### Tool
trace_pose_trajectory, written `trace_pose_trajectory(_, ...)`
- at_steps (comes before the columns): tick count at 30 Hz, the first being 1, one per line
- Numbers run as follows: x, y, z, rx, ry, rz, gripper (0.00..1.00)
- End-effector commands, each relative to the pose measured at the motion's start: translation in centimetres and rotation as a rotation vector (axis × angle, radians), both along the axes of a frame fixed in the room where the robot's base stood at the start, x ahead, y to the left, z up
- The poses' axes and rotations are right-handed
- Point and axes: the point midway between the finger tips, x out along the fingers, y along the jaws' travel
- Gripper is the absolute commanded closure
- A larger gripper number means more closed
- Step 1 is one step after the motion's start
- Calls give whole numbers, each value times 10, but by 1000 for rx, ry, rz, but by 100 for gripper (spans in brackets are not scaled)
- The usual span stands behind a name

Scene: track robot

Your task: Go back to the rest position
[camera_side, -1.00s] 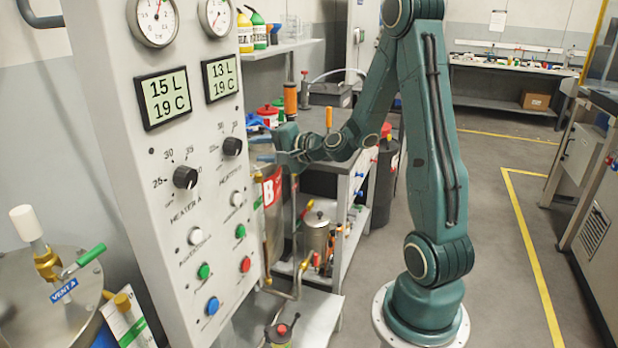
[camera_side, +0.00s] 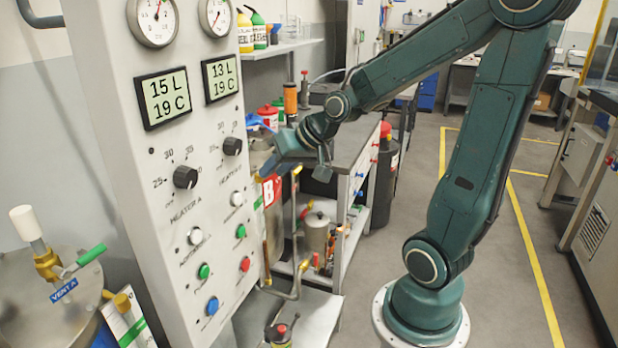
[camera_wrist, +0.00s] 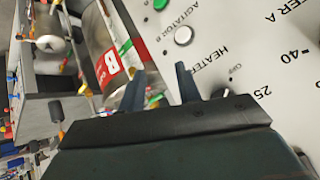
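My gripper (camera_side: 268,165) is beside the right edge of the grey control panel (camera_side: 105,60), in front of the tank with the red B label (camera_side: 271,190). In the wrist view my gripper (camera_wrist: 160,82) has two dark fingers standing apart with nothing between them. The panel's face and its heater knob (camera_wrist: 222,92) show beyond the fingers to the right. The tank (camera_wrist: 98,35) lies beyond them to the left. In the side view the fingertips are small and partly hidden near the panel edge.
A grey bench (camera_side: 352,150) with a lower shelf stands behind my gripper. A dark cylinder with a red top (camera_side: 384,175) stands beside it. A metal pot (camera_side: 316,232) sits on the lower shelf. Open floor (camera_side: 500,260) with yellow lines lies to the right.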

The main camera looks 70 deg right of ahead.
Motion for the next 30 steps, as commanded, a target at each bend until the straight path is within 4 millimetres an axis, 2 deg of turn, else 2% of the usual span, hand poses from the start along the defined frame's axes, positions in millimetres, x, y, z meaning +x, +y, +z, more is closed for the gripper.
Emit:
trace_pose_trajectory(1,-9,9,4,-69,34,59,66)
trace_pose_trajectory(4,-30,18,7,-191,111,157,66)
trace_pose_trajectory(9,-59,26,10,-327,209,273,66)
trace_pose_trajectory(15,-84,31,14,-421,280,362,66)
trace_pose_trajectory(22,-109,34,17,-496,344,444,66)
trace_pose_trajectory(30,-122,70,30,-386,297,447,66)
